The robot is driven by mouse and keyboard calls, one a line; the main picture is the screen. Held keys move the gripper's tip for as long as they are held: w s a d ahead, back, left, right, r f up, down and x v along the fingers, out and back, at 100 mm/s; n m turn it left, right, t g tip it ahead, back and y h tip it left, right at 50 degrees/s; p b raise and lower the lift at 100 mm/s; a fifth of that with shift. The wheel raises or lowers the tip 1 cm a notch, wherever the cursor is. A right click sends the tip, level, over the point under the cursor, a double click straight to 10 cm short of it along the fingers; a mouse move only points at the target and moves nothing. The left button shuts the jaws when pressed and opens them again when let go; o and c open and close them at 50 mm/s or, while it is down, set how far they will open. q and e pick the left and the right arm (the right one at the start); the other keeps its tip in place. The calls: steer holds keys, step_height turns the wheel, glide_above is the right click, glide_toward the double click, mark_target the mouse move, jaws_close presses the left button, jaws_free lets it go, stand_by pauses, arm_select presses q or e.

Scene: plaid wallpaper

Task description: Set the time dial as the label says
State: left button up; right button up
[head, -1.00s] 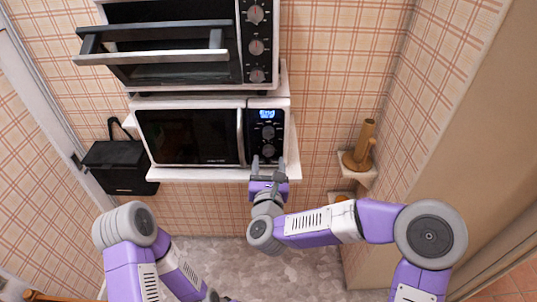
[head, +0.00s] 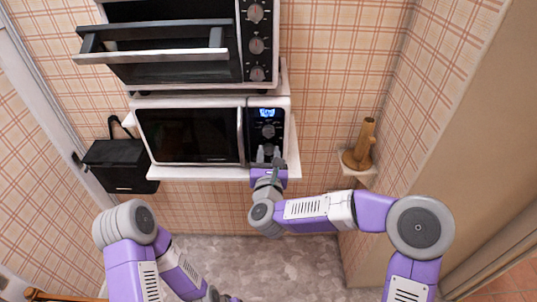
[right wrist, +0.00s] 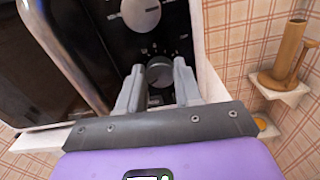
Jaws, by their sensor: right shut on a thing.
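The microwave (head: 190,136) stands on a white shelf, its door shut. Its dark control panel has a lit blue display (head: 267,113) at the top, too small to read, above two round dials. The upper dial (head: 268,131) is free; it also shows in the right wrist view (right wrist: 140,14). My right gripper (head: 269,156) is at the lower dial. In the right wrist view its fingers (right wrist: 158,88) are on both sides of the lower dial (right wrist: 160,72), shut on it. Marks around the dials are too small to read. My left gripper is out of view below the picture.
An oven (head: 170,45) with a tilted-open door and several knobs stands above the microwave. A black box (head: 121,166) hangs at the left. A wooden holder (head: 362,148) stands on a small shelf at the right. The floor below is clear.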

steer(key=shift+a+f+n+b, duration=0.1)
steer(key=shift+f+n+b, duration=0.05)
steer(key=shift+n+b, duration=1.7)
steer(key=n+b, duration=0.2)
steer(key=n, duration=0.1)
steer(key=shift+n, duration=0.35)
steer(key=n+b, duration=0.1)
steer(key=n, duration=0.2)
steer(key=shift+n, duration=0.3)
steer(key=n, duration=0.4)
steer(key=shift+a+n+b, duration=0.1)
steer(key=shift+n+b, duration=0.2)
steer(key=n, duration=0.2)
steer(key=shift+n, duration=0.4)
steer(key=n+p, duration=0.1)
steer(key=n, duration=0.2)
steer(key=shift+n, duration=0.3)
steer(key=n+p, duration=0.1)
steer(key=n, duration=0.3)
steer(key=shift+p, duration=0.3)
steer(key=shift+n+p, duration=0.6)
steer(key=shift+n, duration=1.2)
steer(key=shift+f+n, duration=0.1)
steer(key=shift+n, duration=0.2)
